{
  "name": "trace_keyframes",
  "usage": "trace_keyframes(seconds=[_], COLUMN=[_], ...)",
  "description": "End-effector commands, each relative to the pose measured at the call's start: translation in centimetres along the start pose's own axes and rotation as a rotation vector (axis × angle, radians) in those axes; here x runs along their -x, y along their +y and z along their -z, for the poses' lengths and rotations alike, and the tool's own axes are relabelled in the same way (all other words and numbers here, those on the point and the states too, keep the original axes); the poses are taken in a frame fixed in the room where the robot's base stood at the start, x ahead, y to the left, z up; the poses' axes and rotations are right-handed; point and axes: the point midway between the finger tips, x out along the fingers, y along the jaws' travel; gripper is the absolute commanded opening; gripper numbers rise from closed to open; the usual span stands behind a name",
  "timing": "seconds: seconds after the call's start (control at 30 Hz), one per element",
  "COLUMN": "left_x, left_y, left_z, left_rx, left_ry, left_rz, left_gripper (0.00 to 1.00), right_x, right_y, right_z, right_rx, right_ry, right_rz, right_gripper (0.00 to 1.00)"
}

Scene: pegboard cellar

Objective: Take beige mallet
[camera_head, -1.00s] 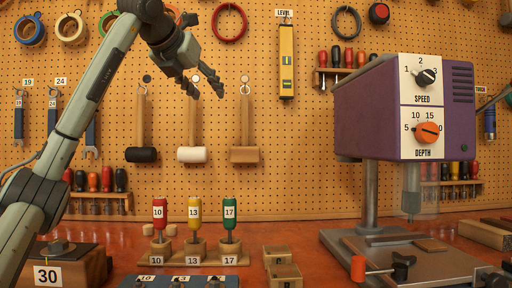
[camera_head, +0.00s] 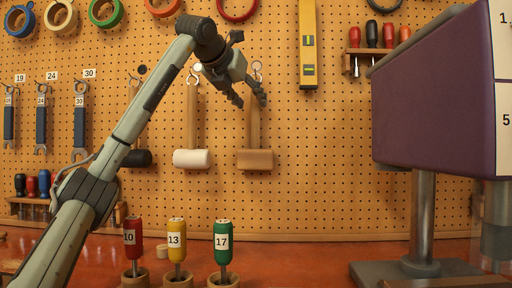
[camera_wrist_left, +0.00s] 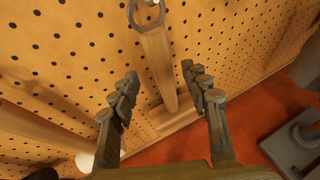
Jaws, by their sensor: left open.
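The beige mallet (camera_head: 256,160) hangs head down by a ring on the pegboard, rightmost of three mallets. Its handle is partly hidden by my left gripper (camera_head: 250,99) in the head view. The left gripper is open and empty, with its fingers at the upper handle. In the left wrist view, the mallet's handle (camera_wrist_left: 158,62) shows between the spread fingers (camera_wrist_left: 160,76), with its head beyond and below. I cannot tell how far the handle is from the fingers in depth. My right gripper is not in view.
A white mallet (camera_head: 192,159) and a black mallet (camera_head: 137,158) hang to the left. A yellow level (camera_head: 308,45) hangs to the right. A purple drill press (camera_head: 435,95) stands at right. Red, yellow and green-handled tools (camera_head: 222,238) stand on the bench below.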

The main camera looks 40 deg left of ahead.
Motion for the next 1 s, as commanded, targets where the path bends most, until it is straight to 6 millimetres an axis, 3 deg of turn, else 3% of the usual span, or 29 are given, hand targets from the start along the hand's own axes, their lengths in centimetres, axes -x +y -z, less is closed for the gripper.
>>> trace_keyframes(seconds=[0.2,0.5,0.87,1.0], left_x=[-3.0,-3.5,-3.4,-3.4], left_y=[-0.2,-0.2,-0.3,-0.3], left_z=[-0.4,-0.4,-0.4,-0.4], left_rx=[0.000,0.000,0.000,0.000], left_ry=[0.003,0.000,0.000,0.000], left_rz=[-0.001,-0.001,-0.001,-0.001], left_gripper=[0.47,0.47,0.02,0.00], right_x=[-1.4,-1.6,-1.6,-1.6], right_y=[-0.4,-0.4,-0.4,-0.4], right_z=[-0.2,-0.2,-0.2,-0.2], right_rx=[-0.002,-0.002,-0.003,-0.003], right_ry=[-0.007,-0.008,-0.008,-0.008], right_rz=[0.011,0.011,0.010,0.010], right_gripper=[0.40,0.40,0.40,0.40])
